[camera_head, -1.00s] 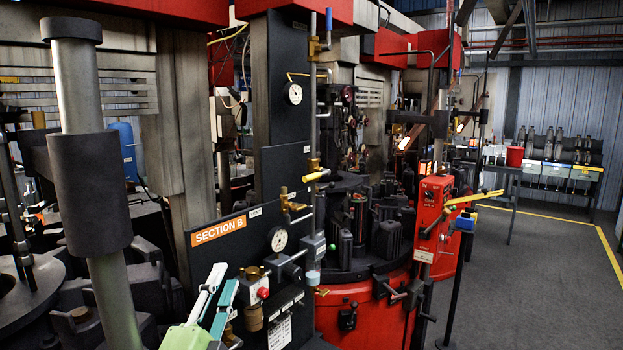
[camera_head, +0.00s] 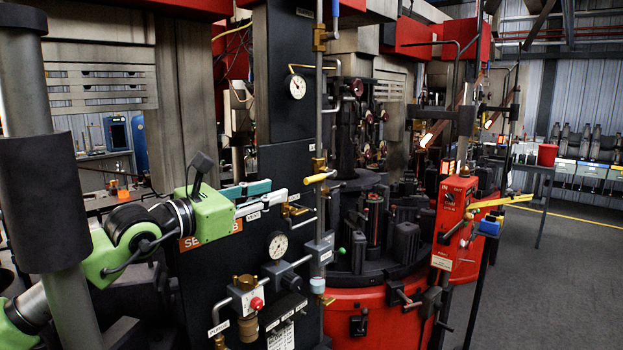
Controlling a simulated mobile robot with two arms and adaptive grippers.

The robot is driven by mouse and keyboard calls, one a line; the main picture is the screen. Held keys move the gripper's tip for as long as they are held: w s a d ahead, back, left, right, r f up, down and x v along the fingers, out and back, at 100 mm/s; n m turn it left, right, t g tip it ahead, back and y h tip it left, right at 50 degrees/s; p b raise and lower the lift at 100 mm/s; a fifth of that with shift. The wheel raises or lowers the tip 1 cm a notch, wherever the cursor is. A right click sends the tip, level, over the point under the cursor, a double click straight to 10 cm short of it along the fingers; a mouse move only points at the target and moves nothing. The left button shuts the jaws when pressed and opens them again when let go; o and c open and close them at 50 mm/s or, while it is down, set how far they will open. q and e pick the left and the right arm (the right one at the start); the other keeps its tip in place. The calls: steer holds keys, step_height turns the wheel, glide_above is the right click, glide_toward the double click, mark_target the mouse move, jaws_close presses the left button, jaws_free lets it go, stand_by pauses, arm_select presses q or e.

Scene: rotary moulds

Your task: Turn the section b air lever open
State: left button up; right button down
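The black Section B panel (camera_head: 230,262) stands in the middle, its orange sign partly hidden by my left gripper. A yellow-handled lever (camera_head: 319,178) sits on a brass valve on the vertical pipe right of the panel, its handle roughly level and slightly tilted. No label naming it as the air lever is readable. My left gripper (camera_head: 279,190), green with one teal and one white finger, reaches in from the left. It looks open and empty, with its tips left of the yellow lever, near a smaller brass valve (camera_head: 293,211). My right gripper is not in view.
A blue-handled valve (camera_head: 321,37) is higher on the pipe. The red-based mould machine (camera_head: 350,305) stands right of it. Grey floor (camera_head: 560,270) is clear at the right.

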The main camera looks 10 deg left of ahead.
mark_target(304, 182)
arm_select(q)
steer(key=p+x, duration=0.5)
steer(key=x, duration=0.6)
steer(key=shift+d+r, duration=0.15)
steer(key=shift+w+d, duration=0.3)
steer(key=shift+w, duration=0.2)
jaws_close()
